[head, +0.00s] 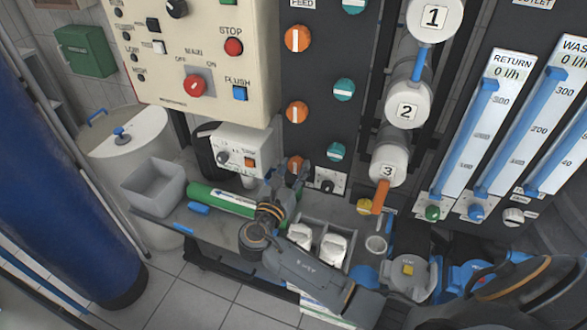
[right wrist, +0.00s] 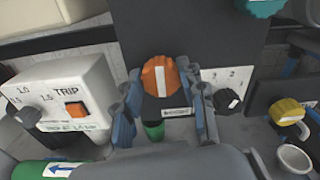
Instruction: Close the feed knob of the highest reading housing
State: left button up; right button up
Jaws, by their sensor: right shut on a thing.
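Three orange feed knobs stand in a column on the dark panel under the FEED label: the top one (head: 297,39), the middle one (head: 297,112) and the lowest one (head: 294,163). My right gripper (head: 291,180) is at the lowest knob. In the right wrist view its fingers are on either side of this orange knob (right wrist: 160,75), shut on it; the knob's white bar is near vertical. White housings 1 (head: 434,17), 2 (head: 407,106) and 3 (head: 388,168) are to the right. No housing readings can be made out.
Teal knobs (head: 344,90) form a column beside the orange ones. A white TRIP box (right wrist: 65,100) is close left of the gripper. A small black knob (right wrist: 228,101) and a yellow knob (right wrist: 287,112) are to its right. A green cylinder (head: 222,199) lies below.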

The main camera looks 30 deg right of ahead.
jog(key=shift+m, duration=0.3)
jog(key=m+b, duration=0.1)
jog(key=m, duration=0.2)
jog(key=shift+f+m, duration=0.1)
jog(key=shift+m, duration=0.3)
jog(key=m+b, duration=0.1)
jog(key=m, duration=0.2)
jog(key=shift+s+d+f+m, duration=0.1)
jog(key=shift+m, duration=0.2)
jog(key=m+b, duration=0.3)
jog(key=m, duration=0.1)
jog(key=shift+f+m+b, duration=0.1)
jog(key=shift+m+b, duration=0.2)
jog(key=m+b, duration=0.3)
jog(key=shift+m, duration=0.4)
jog(key=shift+d+m+b, duration=0.1)
jog(key=shift+m+b, duration=0.4)
jog(key=shift+m, duration=0.2)
